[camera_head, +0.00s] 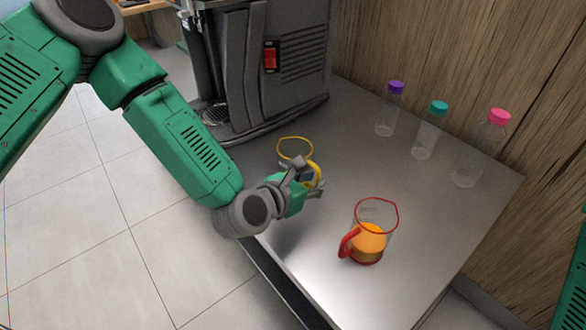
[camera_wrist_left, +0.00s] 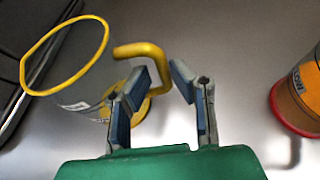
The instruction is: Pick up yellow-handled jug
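The yellow-handled jug (camera_head: 296,154) is clear with a yellow rim and stands on the metal table, in front of the juicer. My left gripper (camera_head: 312,182) is at its handle side and hides part of its lower body. In the left wrist view the jug (camera_wrist_left: 75,75) is at the upper left, with its yellow handle (camera_wrist_left: 140,50) reaching toward the fingers. The fingers of my left gripper (camera_wrist_left: 160,78) are apart, with the handle's bend just beyond the tips and its lower part behind the left finger. Contact cannot be told. My right gripper is out of view.
A red-handled jug with orange juice (camera_head: 368,240) stands to the right, nearer the front edge. Bottles with purple (camera_head: 386,118), teal (camera_head: 428,138) and pink (camera_head: 482,150) caps stand near the wooden wall. The grey juicer (camera_head: 265,70) is behind. The table between jug and bottles is clear.

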